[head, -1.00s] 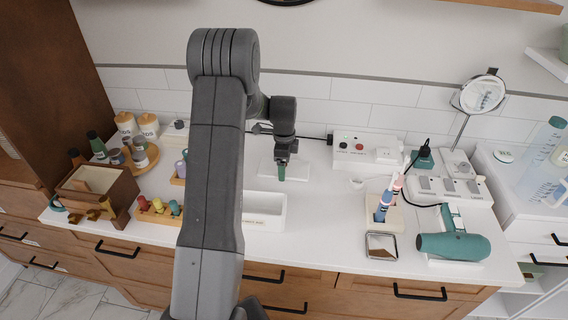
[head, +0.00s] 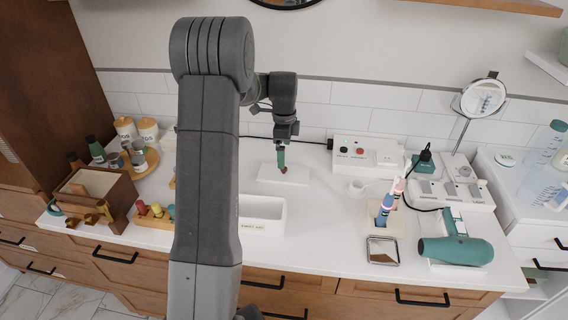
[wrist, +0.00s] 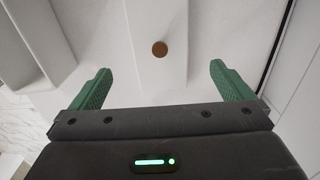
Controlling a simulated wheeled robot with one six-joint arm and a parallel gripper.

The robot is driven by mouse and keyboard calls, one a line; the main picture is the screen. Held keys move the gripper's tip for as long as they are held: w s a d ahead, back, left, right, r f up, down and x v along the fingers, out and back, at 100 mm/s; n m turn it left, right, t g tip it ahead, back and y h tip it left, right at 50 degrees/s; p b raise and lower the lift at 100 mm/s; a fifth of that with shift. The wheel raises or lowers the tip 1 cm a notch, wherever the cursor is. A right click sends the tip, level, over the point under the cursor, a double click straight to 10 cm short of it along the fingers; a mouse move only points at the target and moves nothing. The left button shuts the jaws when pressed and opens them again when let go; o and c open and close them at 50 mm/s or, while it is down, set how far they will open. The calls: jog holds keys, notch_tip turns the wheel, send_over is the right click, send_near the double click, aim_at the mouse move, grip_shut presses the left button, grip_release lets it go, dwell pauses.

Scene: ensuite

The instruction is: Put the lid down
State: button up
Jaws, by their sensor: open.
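The lid (head: 298,177) is a flat white plate with a small brown knob (head: 284,170). It lies flat on the white counter near the back wall, behind a white open-topped box (head: 262,226). In the wrist view the lid (wrist: 158,80) is straight ahead, with its round brown knob (wrist: 160,48) between the fingers' lines and clear of both. My gripper (head: 281,157) is just above the lid, pointing down. In the wrist view my gripper (wrist: 160,83) has its green fingers wide apart with nothing between them.
A white socket box (head: 365,155) stands right of the lid. A toothbrush holder (head: 385,220), a small metal-rimmed tray (head: 382,251) and a teal hair dryer (head: 455,248) are on the right. A wooden box (head: 95,195) and jars are on the left. My arm hides part of the counter.

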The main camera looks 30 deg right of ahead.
aim_at(284, 172)
notch_tip(284, 172, up, 4)
jog(key=shift+f, duration=0.1)
dwell(0.4)
notch_tip(284, 172, down, 12)
jog(key=shift+f+p, duration=0.1)
jog(key=shift+p, duration=0.6)
notch_tip(284, 172, up, 3)
jog(key=shift+f+b, duration=0.1)
jog(key=shift+b, duration=0.25)
jog(key=shift+r, duration=0.45)
